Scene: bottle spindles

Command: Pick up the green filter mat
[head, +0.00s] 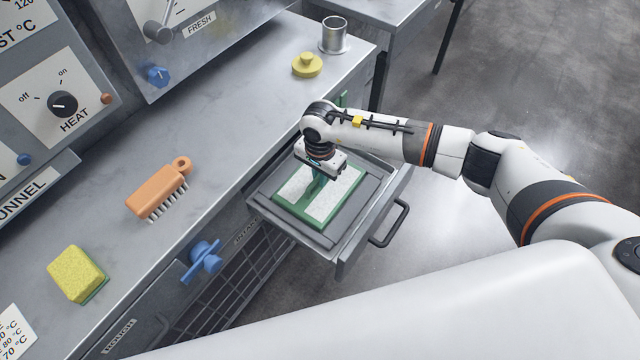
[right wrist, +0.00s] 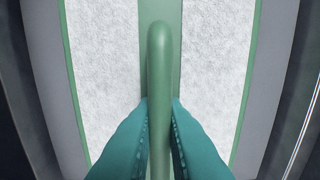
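The green filter mat (head: 334,200) has a green frame, pale fibrous panels and a raised central handle. It lies flat in the grey pulled-out drawer (head: 340,243). My right gripper (head: 319,181) reaches down over the mat from above. In the right wrist view, the mat (right wrist: 102,70) fills most of the picture, with its green handle running up the middle. The teal fingers of my right gripper (right wrist: 160,110) are close against both sides of the handle, with no clear gap. My left gripper is not in view.
The drawer has a dark front handle (head: 390,223). On the counter (head: 225,115) are an orange brush (head: 158,195), a yellow-green sponge (head: 77,272), a yellow knobbed piece (head: 307,65) and a metal cup (head: 334,35). A blue valve knob (head: 202,260) sticks out from the front.

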